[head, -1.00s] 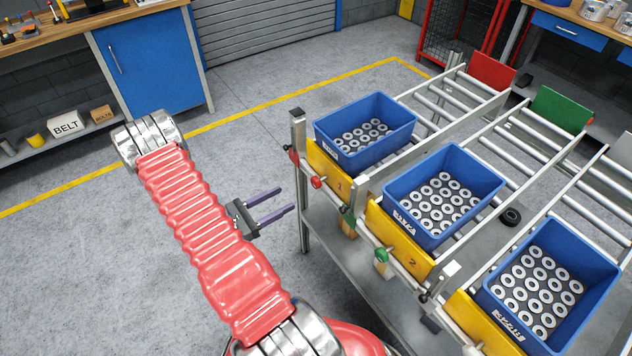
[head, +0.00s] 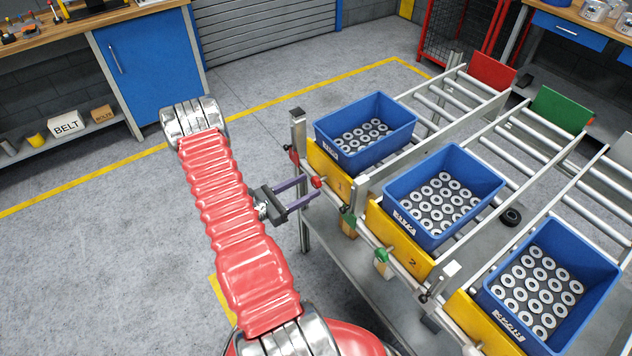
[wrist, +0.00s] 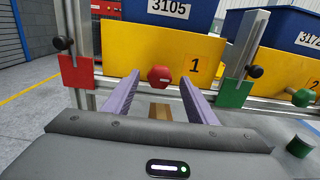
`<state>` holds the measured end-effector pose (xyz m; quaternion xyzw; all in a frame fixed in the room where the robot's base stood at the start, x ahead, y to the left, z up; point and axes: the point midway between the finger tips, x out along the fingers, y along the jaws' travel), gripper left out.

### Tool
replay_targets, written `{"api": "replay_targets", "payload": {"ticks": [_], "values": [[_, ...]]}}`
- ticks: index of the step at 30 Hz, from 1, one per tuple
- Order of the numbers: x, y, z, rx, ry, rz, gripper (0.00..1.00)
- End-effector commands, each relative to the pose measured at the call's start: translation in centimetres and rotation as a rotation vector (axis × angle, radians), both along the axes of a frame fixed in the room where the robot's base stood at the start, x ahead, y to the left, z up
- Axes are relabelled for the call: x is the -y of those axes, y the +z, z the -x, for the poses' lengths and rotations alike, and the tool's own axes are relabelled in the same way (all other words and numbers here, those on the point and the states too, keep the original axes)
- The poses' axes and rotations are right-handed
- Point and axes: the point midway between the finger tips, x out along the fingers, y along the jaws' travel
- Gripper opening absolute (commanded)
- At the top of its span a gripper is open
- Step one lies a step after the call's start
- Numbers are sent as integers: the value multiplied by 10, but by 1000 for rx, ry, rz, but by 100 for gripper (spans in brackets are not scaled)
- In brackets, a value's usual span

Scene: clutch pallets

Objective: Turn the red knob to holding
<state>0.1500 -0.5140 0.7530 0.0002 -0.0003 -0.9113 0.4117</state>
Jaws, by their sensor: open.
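The red knob (head: 316,182) sits at the front of the yellow panel marked 1 (head: 335,178), below the first blue bin. In the wrist view the red knob (wrist: 160,76) is centred, with a faint light mark across its face. My gripper (head: 314,189) is open, its two purple fingers pointing at the knob. In the wrist view one finger lies to each side of the knob, with gaps between, and nothing is gripped. I cannot tell how deep the knob lies between the fingertips. No word "holding" is readable.
A red plate (wrist: 80,76) and a metal post stand left of the knob; a green plate (wrist: 235,92) is right. A green knob (head: 381,255) sits farther along the rail. Blue bins of ring-shaped parts stand on the roller lanes. Open floor lies left of the rack.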

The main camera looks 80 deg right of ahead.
Motion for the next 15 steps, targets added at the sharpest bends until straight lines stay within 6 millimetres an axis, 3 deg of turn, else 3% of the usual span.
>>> {"api": "replay_targets", "payload": {"ticks": [9, 15], "values": [[28, 0, 26, -1, -2, -1, 52], [34, 0, 30, -1, 0, -1, 52]]}}
